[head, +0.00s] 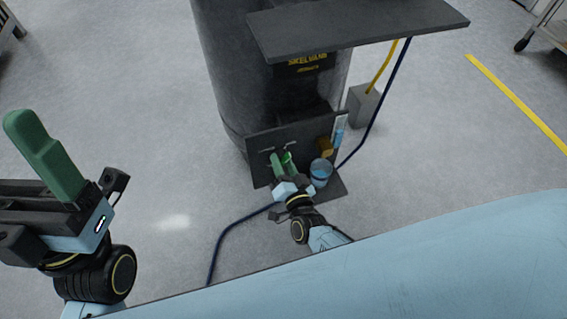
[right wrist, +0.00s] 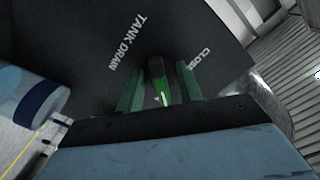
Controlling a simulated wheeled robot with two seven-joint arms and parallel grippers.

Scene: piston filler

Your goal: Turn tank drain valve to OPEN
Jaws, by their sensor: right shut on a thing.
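The tank drain valve's handle (right wrist: 160,88) is dark with a bright green part. It stands out from a dark panel (right wrist: 90,50) lettered TANK DRAIN, with a partly covered word starting CLOSE beside the handle. My right gripper (right wrist: 160,90) is shut on the handle, one green finger on each side. In the head view, my right gripper (head: 280,160) is low at the front panel (head: 262,143) of the dark tank (head: 225,65). My left gripper (head: 45,155) is raised at the far left, away from the tank. Its green fingers overlap in this view, so its opening is unclear.
A clear cup with blue liquid (head: 320,172) stands just right of my right gripper. A dark shelf (head: 355,25) overhangs the tank. A blue hose (head: 232,225) runs over the floor. A grey box (head: 362,105) with a yellow cable stands right of the tank. Floor at the left is clear.

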